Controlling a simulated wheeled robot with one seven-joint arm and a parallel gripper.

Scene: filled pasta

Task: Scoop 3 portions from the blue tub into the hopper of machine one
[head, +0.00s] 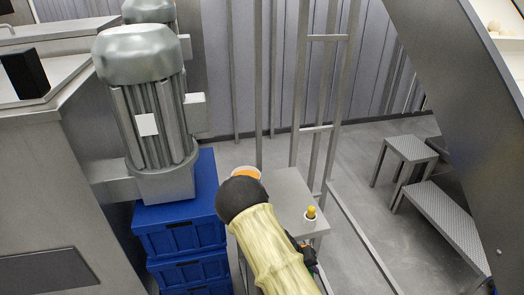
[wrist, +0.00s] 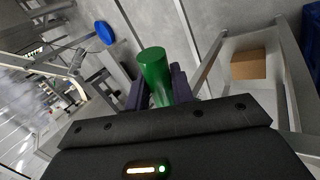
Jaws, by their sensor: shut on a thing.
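In the wrist view my gripper (wrist: 160,90) has its dark fingers on both sides of a green cylinder (wrist: 153,66), shut on it. The cylinder looks like a handle; its far end and any scoop bowl are not visible. A blue round thing (wrist: 104,32) shows beyond it at upper left, apart from the gripper; I cannot tell if it is the blue tub. In the head view my cream-sleeved arm hides most of the gripper. A grey machine with a large motor (head: 148,125) stands at left; I cannot tell which machine is machine one, and no hopper is clear.
Stacked blue crates (head: 180,240) stand under the motor. A grey stand (head: 290,200) holds a yellow button (head: 311,211); an orange-filled round container (head: 246,172) shows behind my arm. Metal steps (head: 445,220) stand at right. A brown box (wrist: 248,64) sits within a frame. Open floor lies between.

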